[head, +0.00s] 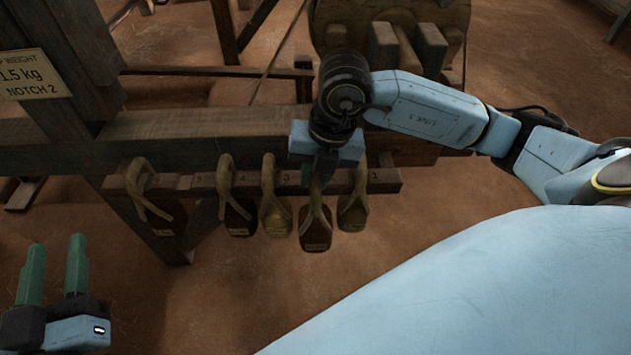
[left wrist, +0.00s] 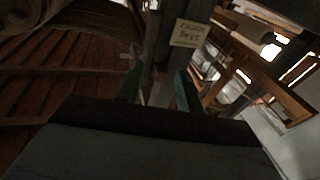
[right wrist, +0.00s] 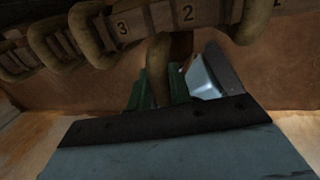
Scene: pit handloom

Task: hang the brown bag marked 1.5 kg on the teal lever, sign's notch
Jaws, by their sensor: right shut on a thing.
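A row of bags with looped straps hangs along a numbered wooden rail (head: 225,182) in the head view. My right gripper (head: 314,178) is shut on the strap of a reddish-brown bag (head: 315,232) near the number 2. Its label is too small to read. In the right wrist view the strap (right wrist: 160,62) stands between my fingers, just below the rail. A sign (head: 32,74) at the left reads 1.5 kg, NOTCH 2; it also shows in the left wrist view (left wrist: 188,34). My left gripper (head: 52,268) is open and empty at lower left. I cannot make out the teal lever.
A dark brown bag (head: 238,214) and olive-tan bags (head: 275,213) (head: 352,213) hang close beside the held one. A thick loom beam (head: 200,133) runs behind the rail. The earthen floor below is clear.

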